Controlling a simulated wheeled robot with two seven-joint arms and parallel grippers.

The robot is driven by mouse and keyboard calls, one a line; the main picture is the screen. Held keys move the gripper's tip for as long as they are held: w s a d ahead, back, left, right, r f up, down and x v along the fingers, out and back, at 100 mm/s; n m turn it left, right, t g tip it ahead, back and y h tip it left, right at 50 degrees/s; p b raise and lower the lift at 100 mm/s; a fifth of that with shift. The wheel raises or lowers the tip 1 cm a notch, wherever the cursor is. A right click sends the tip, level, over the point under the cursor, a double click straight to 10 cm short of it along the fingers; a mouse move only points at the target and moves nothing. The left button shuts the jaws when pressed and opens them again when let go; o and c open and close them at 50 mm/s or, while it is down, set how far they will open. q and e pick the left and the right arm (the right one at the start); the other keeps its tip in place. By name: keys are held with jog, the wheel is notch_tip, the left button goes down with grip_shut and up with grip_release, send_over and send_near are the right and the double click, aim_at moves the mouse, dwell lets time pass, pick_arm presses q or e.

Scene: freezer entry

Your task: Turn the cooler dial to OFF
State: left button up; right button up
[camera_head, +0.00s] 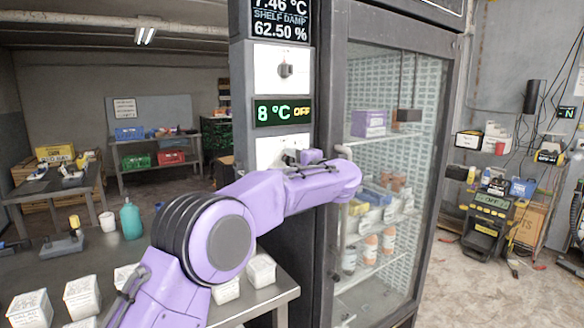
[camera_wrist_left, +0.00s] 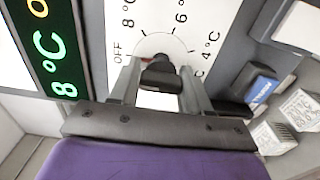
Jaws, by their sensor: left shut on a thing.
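The cooler dial shows in the left wrist view as a dark knob (camera_wrist_left: 160,78) on a white scale plate (camera_wrist_left: 185,22) marked OFF, 8 °C, 6 and 4 °C. My left gripper (camera_wrist_left: 161,70) is shut on the knob, one finger on each side. The fingers and housing hide part of the knob, and I cannot tell exactly which mark it points to. In the head view the left gripper (camera_head: 297,157) is at the lower white panel (camera_head: 268,148) of the cooler post and covers the knob. The display (camera_head: 283,111) above it reads 8 °C in green and OFF in amber. My right gripper is not in view.
Another dark knob (camera_head: 285,70) sits on the panel above the display. The glass-doored cooler (camera_head: 400,100) stands right of the post. A metal table (camera_head: 270,290) with white tubs (camera_head: 82,297) and a teal bottle (camera_head: 131,218) is below my arm.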

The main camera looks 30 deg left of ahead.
pick_arm(q)
jog(key=shift+f, duration=0.2)
jog(key=o, duration=0.9)
jog(key=shift+c, duration=0.2)
jog(key=shift+o, duration=0.5)
jog(key=shift+s+r, duration=0.1)
jog(key=shift+r, duration=0.05)
jog(key=shift+d, duration=0.1)
jog(key=b+v, duration=0.4)
jog(key=v, duration=0.6)
jog(key=shift+s, duration=0.15)
jog(key=shift+d, duration=0.1)
